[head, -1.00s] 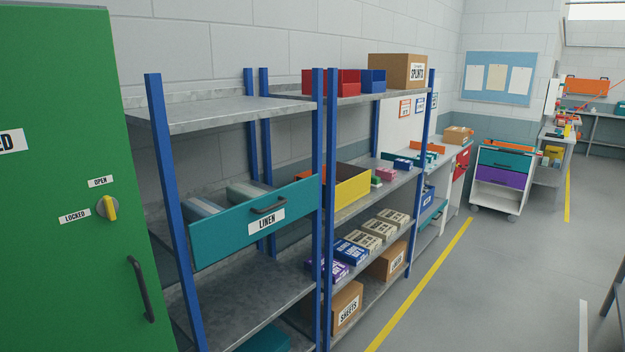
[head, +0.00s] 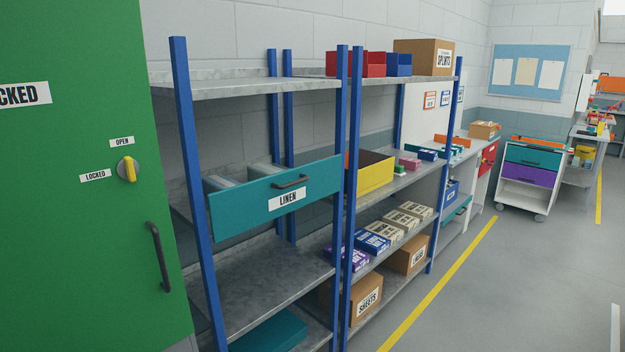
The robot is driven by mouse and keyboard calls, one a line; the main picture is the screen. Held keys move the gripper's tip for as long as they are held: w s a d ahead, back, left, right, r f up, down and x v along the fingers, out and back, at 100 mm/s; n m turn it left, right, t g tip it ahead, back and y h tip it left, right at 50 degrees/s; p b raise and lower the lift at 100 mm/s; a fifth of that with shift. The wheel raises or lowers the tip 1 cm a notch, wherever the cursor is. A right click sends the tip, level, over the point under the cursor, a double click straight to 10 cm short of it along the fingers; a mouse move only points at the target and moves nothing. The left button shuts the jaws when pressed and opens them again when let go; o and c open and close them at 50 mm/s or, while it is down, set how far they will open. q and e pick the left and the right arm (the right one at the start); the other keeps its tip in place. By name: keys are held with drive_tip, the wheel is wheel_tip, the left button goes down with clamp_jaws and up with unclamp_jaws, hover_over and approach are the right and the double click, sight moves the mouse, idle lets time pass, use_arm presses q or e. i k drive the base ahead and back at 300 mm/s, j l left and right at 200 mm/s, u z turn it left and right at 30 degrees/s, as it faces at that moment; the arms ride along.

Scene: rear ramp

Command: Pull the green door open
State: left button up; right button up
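The green door (head: 75,230) fills the left of the head view and looks shut. A dark vertical bar handle (head: 159,257) is near its right edge. Above the handle is a yellow knob (head: 128,170) on a round grey base, turned roughly upright. An "OPEN" label (head: 122,141) sits above the knob and a "LOCKED" label (head: 95,176) to its left. A larger sign (head: 25,95), cut off by the picture edge, ends in "CKED". Neither of my grippers is in view.
A blue-posted metal shelf unit (head: 260,270) stands right beside the door. Its teal "LINEN" drawer (head: 240,206) sticks out. A white cart (head: 530,185) stands farther back at the right. The grey floor (head: 500,290) right of the yellow line is clear.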

sight(90, 260)
drive_tip(key=u, duration=1.5)
